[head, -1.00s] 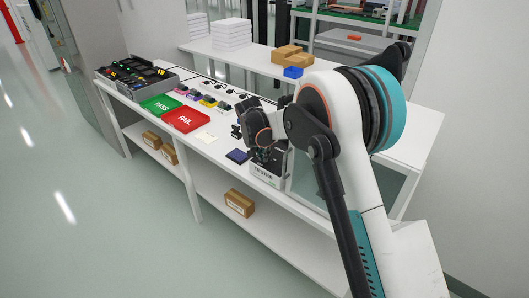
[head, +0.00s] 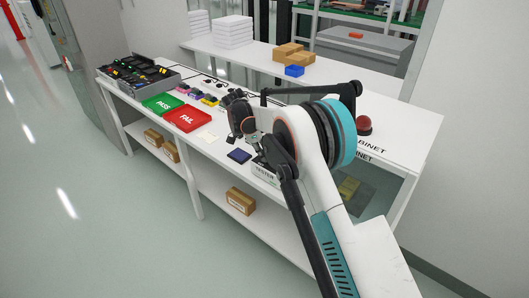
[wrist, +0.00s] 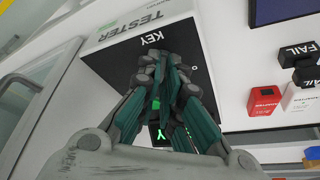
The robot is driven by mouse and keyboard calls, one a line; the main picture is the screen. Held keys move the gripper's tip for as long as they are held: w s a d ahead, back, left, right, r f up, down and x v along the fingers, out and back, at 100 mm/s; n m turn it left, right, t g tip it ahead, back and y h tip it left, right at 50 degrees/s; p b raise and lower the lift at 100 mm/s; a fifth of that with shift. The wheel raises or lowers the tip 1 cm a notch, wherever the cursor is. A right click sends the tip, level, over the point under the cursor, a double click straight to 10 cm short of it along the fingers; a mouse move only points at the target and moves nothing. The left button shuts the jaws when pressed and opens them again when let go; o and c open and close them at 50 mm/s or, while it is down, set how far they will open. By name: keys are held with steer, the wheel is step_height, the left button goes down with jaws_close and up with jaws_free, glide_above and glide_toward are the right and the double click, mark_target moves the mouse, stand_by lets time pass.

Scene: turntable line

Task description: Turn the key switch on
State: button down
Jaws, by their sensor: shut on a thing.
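The tester (wrist: 120,48) is a grey box with a dark front face, lettered TESTER on its light edge and KEY on the face. In the head view the tester (head: 264,178) stands at the bench's front edge, largely hidden by my arm. My gripper (wrist: 165,72) is shut at the face just under the KEY label, its fingers close together around the key switch, which they hide. I cannot see which way the key points. Green lit marks show between and behind the fingers. In the head view my gripper (head: 258,152) is partly hidden by my arm.
A dark blue pad (head: 239,156) lies left of the tester. A red FAIL tray (head: 187,119) and green PASS tray (head: 162,103) lie farther left. A red dome button (head: 364,125) stands on the cabinet top at right.

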steer(key=shift+m, duration=0.5)
steer(key=shift+g, duration=0.3)
steer(key=c, duration=1.8)
jaws_free()
steer(key=v, duration=1.2)
steer(key=shift+a, duration=0.1)
